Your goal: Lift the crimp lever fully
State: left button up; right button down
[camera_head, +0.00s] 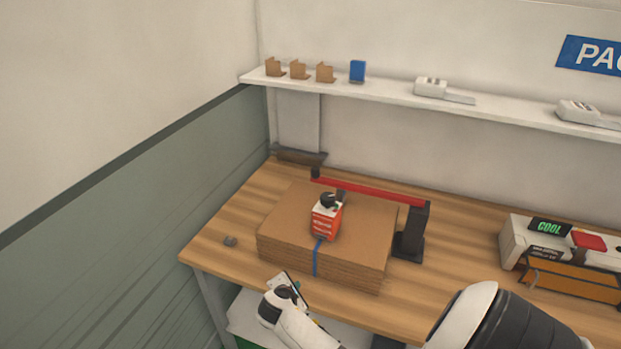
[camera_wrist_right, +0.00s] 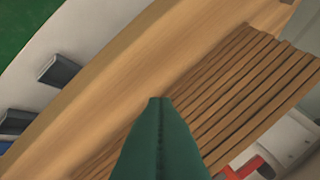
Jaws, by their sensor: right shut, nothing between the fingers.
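A long red lever bar (camera_head: 372,191) runs nearly level behind and above the cardboard stack. Its right end meets a black post (camera_head: 412,235), and a black knob stands at its left end. An orange and white box-like tool (camera_head: 326,218) with a black top sits on the cardboard stack (camera_head: 358,242). A blue strap (camera_head: 317,257) runs down the stack's front from it. My right gripper (camera_head: 287,288) is at the stack's front edge, apart from the red bar. Its green fingers (camera_wrist_right: 158,103) are shut and empty beside the layered cardboard edges (camera_wrist_right: 245,90). My left gripper is out of view.
The wooden table (camera_head: 221,257) has bare room left of the stack. A grey-white machine with a lit COOL sign (camera_head: 549,227) stands at right. A wall shelf (camera_head: 390,96) holds small brown pieces, a blue block and white tools. A small grey piece (camera_head: 230,241) lies front left.

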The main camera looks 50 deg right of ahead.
jog(key=w+d+r+n+h+p, duration=0.1)
jog(key=w+d+r+n, duration=0.1)
jog(key=w+r, duration=0.1)
jog(key=w+d+r+n+h, duration=0.1)
jog(key=w+d+r+n, duration=0.1)
jog(key=r, duration=0.4)
jog(key=w+d+r+n+h+p, duration=0.1)
jog(key=w+d+r+n+h, duration=0.1)
jog(key=w+r, duration=0.3)
jog(key=shift+w+d+r+n+p, duration=0.2)
jog(key=shift+d+n+p, duration=0.15)
jog(key=shift+n, duration=0.45)
jog(key=shift+d+r+t, duration=0.1)
jog(key=shift+t, duration=0.2)
